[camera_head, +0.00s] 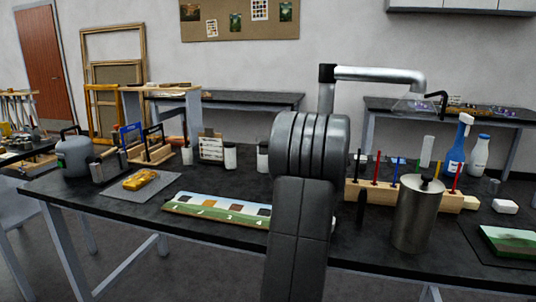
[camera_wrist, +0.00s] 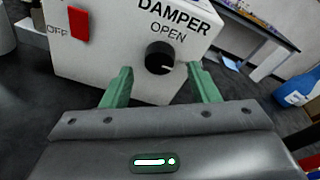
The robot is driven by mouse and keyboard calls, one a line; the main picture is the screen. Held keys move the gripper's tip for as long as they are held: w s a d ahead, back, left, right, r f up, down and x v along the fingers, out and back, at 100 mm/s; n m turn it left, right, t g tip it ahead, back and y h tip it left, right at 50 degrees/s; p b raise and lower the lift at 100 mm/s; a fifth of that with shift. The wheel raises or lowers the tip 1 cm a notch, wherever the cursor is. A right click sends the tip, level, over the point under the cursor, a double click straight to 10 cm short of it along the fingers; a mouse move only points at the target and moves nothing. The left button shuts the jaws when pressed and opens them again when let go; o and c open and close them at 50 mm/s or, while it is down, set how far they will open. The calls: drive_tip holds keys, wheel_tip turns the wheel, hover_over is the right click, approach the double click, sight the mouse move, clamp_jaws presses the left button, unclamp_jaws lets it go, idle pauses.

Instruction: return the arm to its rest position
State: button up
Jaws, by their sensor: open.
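My arm (camera_head: 300,190) rises in the middle of the head view, bent at a thick ribbed joint in front of the bench. My gripper (camera_wrist: 160,68) shows in the wrist view with its two green fingers spread apart and nothing held between them. A white control box (camera_wrist: 105,45) marked DAMPER and OPEN faces the fingers. Its black knob (camera_wrist: 159,57) appears between the fingertips in the picture; I cannot tell how far off it is. A red switch (camera_wrist: 77,24) marked OFF is at left. My gripper does not show in the head view.
A metal extraction arm (camera_head: 375,75) hangs above the bench.

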drive_tip(key=shift+x, duration=1.1)
drive_tip(key=shift+s, duration=0.1)
drive_tip(key=b+v, duration=0.2)
drive_tip(key=v, duration=1.1)
drive_tip(key=w+d+f+n+h+p, duration=0.2)
drive_tip(key=w+d+n+h+p, duration=0.1)
drive_tip(key=w+n+p, duration=0.9)
drive_tip(key=shift+w+f+n+t+p, duration=0.15)
drive_tip(key=shift+w+n+t+p, duration=0.25)
drive_tip(key=shift+n, duration=0.7)
drive_tip(key=shift+s+f, duration=0.1)
